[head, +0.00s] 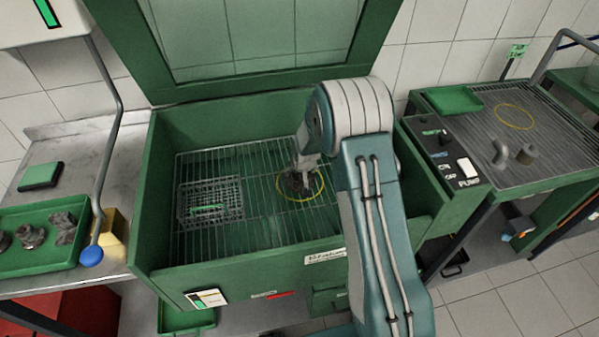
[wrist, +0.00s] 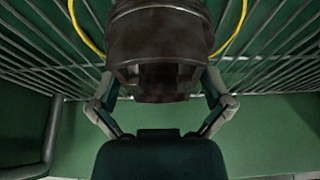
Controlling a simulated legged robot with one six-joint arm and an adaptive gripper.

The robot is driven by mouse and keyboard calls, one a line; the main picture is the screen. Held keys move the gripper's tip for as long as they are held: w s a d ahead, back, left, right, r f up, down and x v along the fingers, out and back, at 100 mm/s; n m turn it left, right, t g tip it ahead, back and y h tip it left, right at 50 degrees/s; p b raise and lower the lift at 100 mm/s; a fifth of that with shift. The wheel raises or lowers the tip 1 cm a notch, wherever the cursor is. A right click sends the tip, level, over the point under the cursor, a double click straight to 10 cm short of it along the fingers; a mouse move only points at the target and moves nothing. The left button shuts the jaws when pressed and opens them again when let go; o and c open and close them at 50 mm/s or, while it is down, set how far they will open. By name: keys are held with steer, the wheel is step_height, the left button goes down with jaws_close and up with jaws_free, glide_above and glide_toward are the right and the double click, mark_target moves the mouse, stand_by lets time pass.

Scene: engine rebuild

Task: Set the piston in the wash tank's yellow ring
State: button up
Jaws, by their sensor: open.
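The piston (head: 293,184) is dark and stained and stands on the rack of the wash tank (head: 262,150). It lies within the yellow ring (head: 322,187), partly hidden by my gripper (head: 303,168). In the wrist view the piston (wrist: 158,48) fills the upper middle, with the ring (wrist: 86,32) showing on both sides of it. My gripper (wrist: 160,84) is open, with one finger on each side of the piston's near end. I cannot tell whether the fingers touch it.
A wire basket (head: 210,202) sits on the rack at the left. The green lid (head: 245,80) stands raised behind. A green tray (head: 40,252) with several parts lies on the left bench. A second grate (head: 555,130) with another yellow ring (head: 515,105) is at the right.

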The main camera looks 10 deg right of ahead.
steer(key=s+f+v, duration=0.1)
steer(key=v, duration=2.2)
steer(key=s+r, duration=0.6)
steer(key=s, duration=0.7)
steer(key=s+r+t, duration=0.1)
steer(key=s+r, duration=0.5)
steer(key=s, duration=0.7)
steer(key=shift+r, duration=0.1)
